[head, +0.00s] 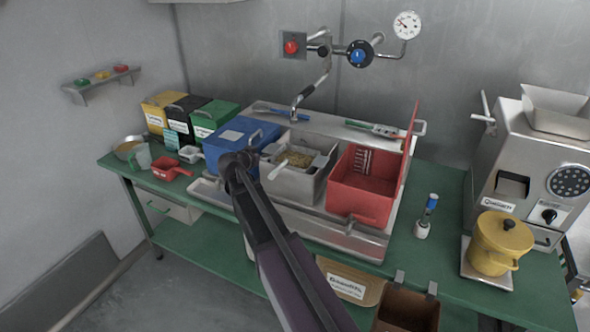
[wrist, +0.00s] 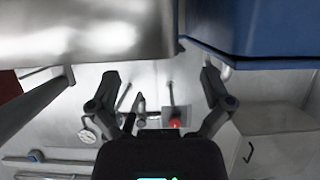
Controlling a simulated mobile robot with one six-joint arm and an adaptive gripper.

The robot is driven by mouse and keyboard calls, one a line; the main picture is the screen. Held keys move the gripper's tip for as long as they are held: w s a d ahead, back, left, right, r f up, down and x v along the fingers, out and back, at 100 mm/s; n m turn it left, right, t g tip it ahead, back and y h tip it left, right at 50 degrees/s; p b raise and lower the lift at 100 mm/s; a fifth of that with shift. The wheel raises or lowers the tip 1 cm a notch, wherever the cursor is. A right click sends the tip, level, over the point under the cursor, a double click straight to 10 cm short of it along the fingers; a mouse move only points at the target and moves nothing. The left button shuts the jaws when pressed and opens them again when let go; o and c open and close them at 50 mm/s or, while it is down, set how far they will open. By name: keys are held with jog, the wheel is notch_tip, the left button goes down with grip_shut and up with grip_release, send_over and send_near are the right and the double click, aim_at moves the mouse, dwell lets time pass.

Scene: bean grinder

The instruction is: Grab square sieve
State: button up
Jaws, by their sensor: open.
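My gripper (head: 238,164) is in front of the blue box (head: 240,140), at the left side of the grey square tub (head: 293,183). In the wrist view my gripper (wrist: 160,82) is open, with nothing between its fingers. Which thing is the square sieve is not certain. The grey tub holds pale beans (head: 300,156) and a white-handled tool (head: 279,170), so a sieve could be part of it. A small red square pan with a handle (head: 168,168) lies on the green bench to the left. The wrist view shows a metal wall (wrist: 80,30) and the blue box (wrist: 250,30).
A red tub (head: 361,187) with a raised lid stands right of the grey tub. A bent tap (head: 312,88) rises behind. Yellow, black and green boxes (head: 215,117) stand at the back left. A yellow pot (head: 499,244) and a grinder (head: 520,165) are at right.

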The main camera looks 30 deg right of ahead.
aim_at(267, 152)
jog(key=shift+w+d, duration=0.1)
jog(key=shift+d, duration=0.05)
jog(key=shift+b+x, duration=0.7)
jog(key=shift+x, duration=1.95)
jog(key=shift+w, duration=0.15)
jog(key=shift+r, duration=0.1)
jog(key=c, duration=1.3)
jog(key=shift+o, duration=0.2)
jog(key=shift+r, duration=0.1)
notch_tip(267, 152, up, 10)
jog(key=p, duration=0.9)
jog(key=shift+p, duration=0.3)
